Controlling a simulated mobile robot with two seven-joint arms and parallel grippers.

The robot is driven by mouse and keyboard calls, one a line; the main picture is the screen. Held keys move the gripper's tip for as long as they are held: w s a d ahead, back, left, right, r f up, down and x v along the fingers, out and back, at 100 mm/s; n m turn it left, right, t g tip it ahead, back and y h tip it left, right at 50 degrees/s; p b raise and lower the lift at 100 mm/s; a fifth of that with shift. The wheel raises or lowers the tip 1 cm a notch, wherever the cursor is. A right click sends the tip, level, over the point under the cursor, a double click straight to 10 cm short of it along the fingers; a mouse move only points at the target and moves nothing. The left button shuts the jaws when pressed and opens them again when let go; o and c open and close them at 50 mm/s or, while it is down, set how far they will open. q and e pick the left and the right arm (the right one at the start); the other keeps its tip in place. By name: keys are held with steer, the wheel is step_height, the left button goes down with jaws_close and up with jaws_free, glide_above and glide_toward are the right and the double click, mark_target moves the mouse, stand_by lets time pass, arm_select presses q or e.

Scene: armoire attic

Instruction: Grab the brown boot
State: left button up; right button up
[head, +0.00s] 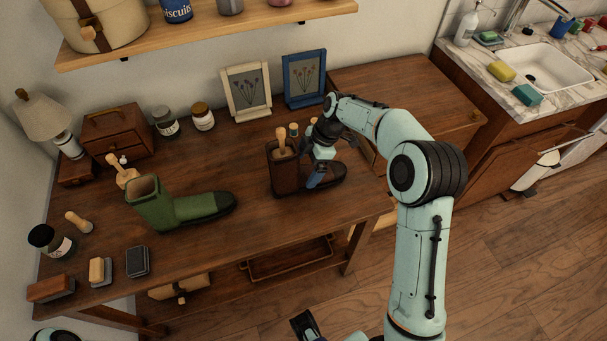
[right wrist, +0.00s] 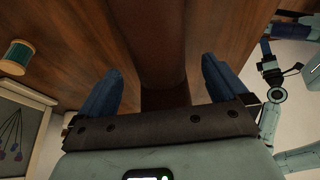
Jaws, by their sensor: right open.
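The brown boot (head: 284,178) stands upright on the wooden table in the head view, its dark toe pointing right. A wooden-handled tool (head: 282,140) sticks out of its top. My right gripper (head: 318,178) is over the foot of the boot, just right of the shaft, and hides part of it. In the right wrist view, the blue fingers of this gripper are wide apart, with part of the brown boot (right wrist: 150,40) between them. I cannot tell whether they touch it. A dark part at the bottom of the head view may be my left gripper (head: 305,325); its jaws are unclear.
A green boot (head: 180,208) stands to the left on the table (head: 250,235). Two picture frames (head: 247,92) (head: 304,80) stand behind the brown boot. Thread spools, including a green one (right wrist: 16,57), stand near the gripper. Jars, brushes and a lamp (head: 42,117) fill the left side.

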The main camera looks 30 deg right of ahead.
steer(key=shift+f, duration=0.1)
steer(key=c, duration=1.4)
steer(key=shift+w, duration=0.1)
steer(key=shift+c, duration=0.2)
